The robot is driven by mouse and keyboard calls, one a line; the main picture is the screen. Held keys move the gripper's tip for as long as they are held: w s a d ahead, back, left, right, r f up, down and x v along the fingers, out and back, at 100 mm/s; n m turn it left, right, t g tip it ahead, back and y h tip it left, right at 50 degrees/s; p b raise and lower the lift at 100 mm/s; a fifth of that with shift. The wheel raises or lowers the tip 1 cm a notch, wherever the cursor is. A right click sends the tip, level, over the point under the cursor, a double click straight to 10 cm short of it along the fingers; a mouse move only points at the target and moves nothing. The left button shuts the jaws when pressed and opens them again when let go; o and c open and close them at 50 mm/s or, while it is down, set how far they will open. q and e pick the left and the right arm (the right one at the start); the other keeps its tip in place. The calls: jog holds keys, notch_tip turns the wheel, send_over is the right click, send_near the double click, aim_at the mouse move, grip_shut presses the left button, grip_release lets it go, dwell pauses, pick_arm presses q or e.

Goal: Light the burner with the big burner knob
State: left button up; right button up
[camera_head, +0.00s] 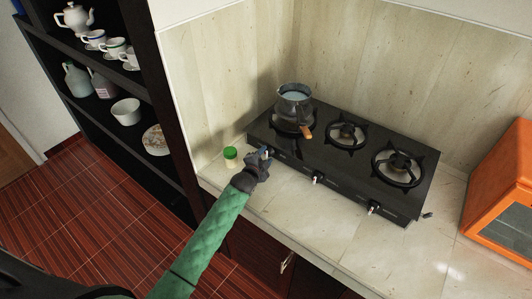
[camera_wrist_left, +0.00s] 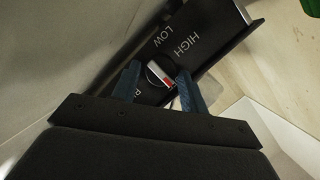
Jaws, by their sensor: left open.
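A black three-burner stove (camera_head: 338,182) stands on the counter. My left gripper (camera_head: 265,154) is at the left end of its front edge, by the leftmost knob. In the left wrist view the open fingers (camera_wrist_left: 158,68) sit on either side of a round black knob (camera_wrist_left: 155,74) with a silver bar and a red mark. I cannot tell whether they touch it. LOW and HIGH are printed beside it; another label is partly hidden. Two more knobs, the middle one (camera_head: 317,178) and the right one (camera_head: 373,207), stand clear. No flame shows. My right gripper is out of view.
A metal pot (camera_head: 295,104) with a wooden handle is on the left burner. A green-lidded jar (camera_head: 231,156) stands just left of my gripper. An orange appliance (camera_head: 503,190) is at the right. Bare counter (camera_head: 320,222) lies before the stove.

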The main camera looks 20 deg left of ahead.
pick_arm(q)
jog(key=shift+w+r, duration=0.1)
jog(key=shift+w, duration=0.15)
jog(key=shift+w, duration=0.1)
jog(key=c, duration=0.7)
